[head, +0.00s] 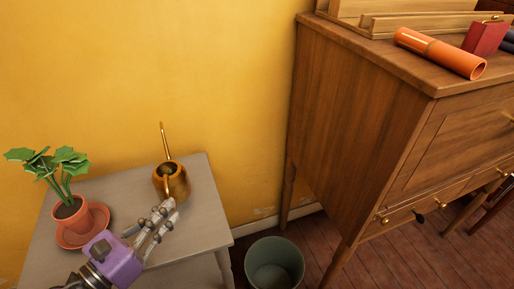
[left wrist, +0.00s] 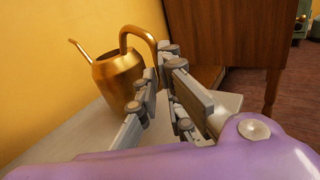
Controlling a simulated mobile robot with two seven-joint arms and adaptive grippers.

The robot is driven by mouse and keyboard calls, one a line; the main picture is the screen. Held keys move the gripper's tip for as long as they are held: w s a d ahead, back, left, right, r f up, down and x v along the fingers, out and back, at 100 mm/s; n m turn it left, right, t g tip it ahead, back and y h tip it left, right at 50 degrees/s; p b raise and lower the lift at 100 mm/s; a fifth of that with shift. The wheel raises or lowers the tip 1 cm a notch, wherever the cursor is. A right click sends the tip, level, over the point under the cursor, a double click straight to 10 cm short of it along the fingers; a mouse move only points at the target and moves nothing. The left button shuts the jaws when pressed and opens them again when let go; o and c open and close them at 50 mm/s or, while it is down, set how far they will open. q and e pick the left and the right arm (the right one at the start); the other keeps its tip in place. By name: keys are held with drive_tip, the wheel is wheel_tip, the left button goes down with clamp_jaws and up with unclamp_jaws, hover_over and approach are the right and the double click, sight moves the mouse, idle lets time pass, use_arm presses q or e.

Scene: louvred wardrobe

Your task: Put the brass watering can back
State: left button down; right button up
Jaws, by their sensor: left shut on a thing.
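The brass watering can (head: 178,184) stands upright at the back of a small grey table (head: 205,222), with its thin spout pointing up and back. My left gripper (head: 165,212) reaches in from the lower left, its fingers at the near side of the can. In the left wrist view the can (left wrist: 118,82) is left of my left gripper (left wrist: 160,75), and its curved handle comes down between the fingertips. The gripper is shut on that handle. The can's base is partly hidden by the fingers in the left wrist view. My right gripper is not in view.
A wooden desk (head: 350,140) stands to the right, with an orange tube (head: 440,52) on top. A grey-green bin (head: 274,265) is on the floor between.

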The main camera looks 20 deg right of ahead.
use_arm(q)
drive_tip(key=shift+f+b, duration=0.4)
drive_tip(key=shift+f, duration=1.05)
drive_tip(key=shift+f, duration=0.1)
drive_tip(key=c, duration=2.4)
unclamp_jaws()
drive_tip(key=shift+f, duration=0.2)
drive_tip(key=o, duration=0.5)
drive_tip(key=shift+r, duration=0.1)
